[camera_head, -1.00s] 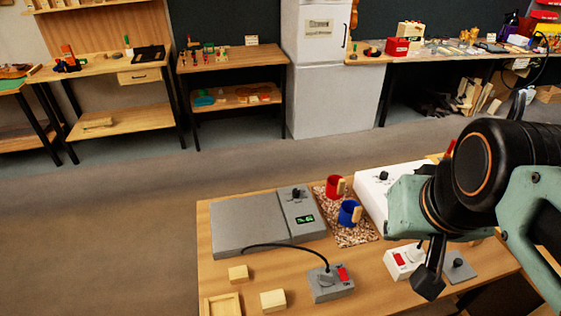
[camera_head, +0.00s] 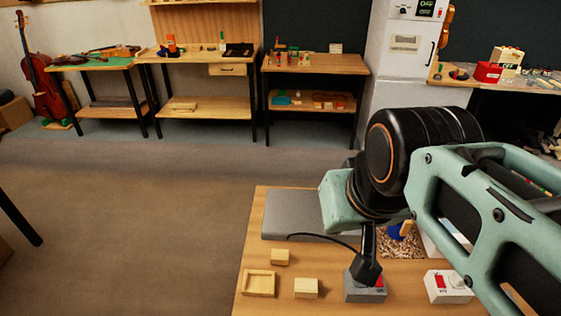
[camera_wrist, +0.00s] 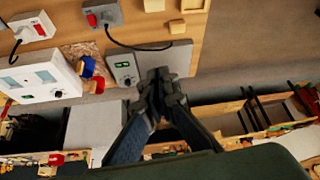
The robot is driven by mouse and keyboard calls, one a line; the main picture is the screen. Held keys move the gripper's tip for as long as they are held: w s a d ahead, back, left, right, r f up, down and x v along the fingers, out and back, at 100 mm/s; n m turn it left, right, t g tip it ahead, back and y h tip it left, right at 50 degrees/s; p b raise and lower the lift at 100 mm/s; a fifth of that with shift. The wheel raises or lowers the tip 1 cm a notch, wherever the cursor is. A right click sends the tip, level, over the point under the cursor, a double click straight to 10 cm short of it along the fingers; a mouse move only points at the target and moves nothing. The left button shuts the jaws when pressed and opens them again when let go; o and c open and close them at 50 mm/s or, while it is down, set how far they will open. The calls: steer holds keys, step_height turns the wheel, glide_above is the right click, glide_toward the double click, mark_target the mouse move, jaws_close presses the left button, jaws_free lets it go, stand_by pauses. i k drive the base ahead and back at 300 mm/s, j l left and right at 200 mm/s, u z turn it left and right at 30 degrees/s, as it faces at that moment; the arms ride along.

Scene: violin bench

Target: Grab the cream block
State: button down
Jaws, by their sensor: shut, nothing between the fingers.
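One block (camera_head: 306,288) is nearer the front. The other block (camera_head: 280,256) is farther back, close to the grey plate. In the wrist view they show at the top, the front one (camera_wrist: 153,5) cut by the edge and the other (camera_wrist: 177,26) below it. My gripper (camera_head: 367,272) is shut and empty, to the right of both blocks and in front of the grey switch box in the picture. Its fingers (camera_wrist: 160,78) show together in the wrist view.
A shallow wooden tray (camera_head: 258,283) lies left of the blocks. The grey switch box (camera_head: 362,291) with a black cable and a white switch box (camera_head: 447,287) stand to the right. The grey plate (camera_head: 290,213) lies behind.

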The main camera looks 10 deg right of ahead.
mark_target(303, 286)
steer(key=k+l+u, duration=0.1)
steer(key=l+u, duration=0.2)
steer(key=k+l+u, duration=0.1)
steer(key=l+u, duration=0.25)
steer(key=k+l+u, duration=0.15)
steer(key=l+u, duration=0.15)
steer(key=l, duration=0.15)
steer(key=k+u, duration=0.15)
steer(key=k, duration=0.45)
steer(key=i+l, duration=0.2)
steer(key=i, duration=0.25)
